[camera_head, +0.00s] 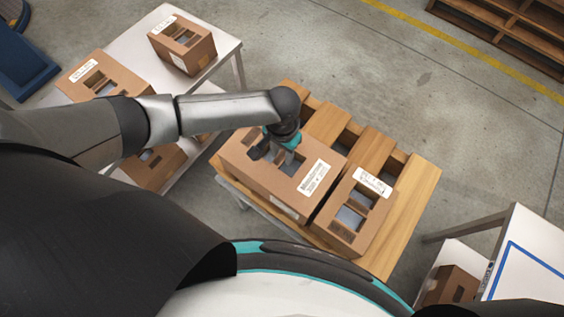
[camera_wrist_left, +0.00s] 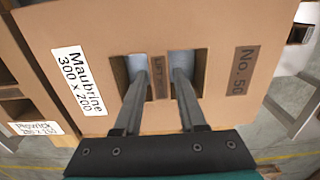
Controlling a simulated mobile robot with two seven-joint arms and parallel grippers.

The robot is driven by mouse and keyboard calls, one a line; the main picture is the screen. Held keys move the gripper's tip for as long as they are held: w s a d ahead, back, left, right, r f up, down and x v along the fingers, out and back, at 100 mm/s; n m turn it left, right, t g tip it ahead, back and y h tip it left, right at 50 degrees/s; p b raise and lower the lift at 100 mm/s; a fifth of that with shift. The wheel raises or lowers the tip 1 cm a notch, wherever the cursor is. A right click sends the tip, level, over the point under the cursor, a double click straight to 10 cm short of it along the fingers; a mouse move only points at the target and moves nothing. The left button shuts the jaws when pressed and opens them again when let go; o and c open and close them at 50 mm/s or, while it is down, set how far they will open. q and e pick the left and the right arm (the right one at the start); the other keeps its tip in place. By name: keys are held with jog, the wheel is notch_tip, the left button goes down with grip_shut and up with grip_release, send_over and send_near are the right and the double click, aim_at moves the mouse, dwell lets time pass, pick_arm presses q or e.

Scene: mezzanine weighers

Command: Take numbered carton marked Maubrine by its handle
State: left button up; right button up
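The brown carton marked Maubrine (camera_head: 240,160) stands on a slatted wooden top (camera_head: 412,215) in the head view. My left gripper (camera_head: 285,158) is over the carton, pointing down. In the wrist view the left gripper (camera_wrist_left: 160,78) has one finger on each side of the handle, reaching into the openings, apart from the strip. My right gripper is out of view.
Another labelled carton (camera_head: 340,218) stands close on the right. More cartons sit on a white table (camera_head: 133,45) at the left, including a far one (camera_head: 196,52). A white table with a blue outline (camera_head: 530,265) is at the right. Wooden pallets (camera_head: 500,25) lie at the back.

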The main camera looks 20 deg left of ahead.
pick_arm(q)
grip_shut()
dwell(1.0)
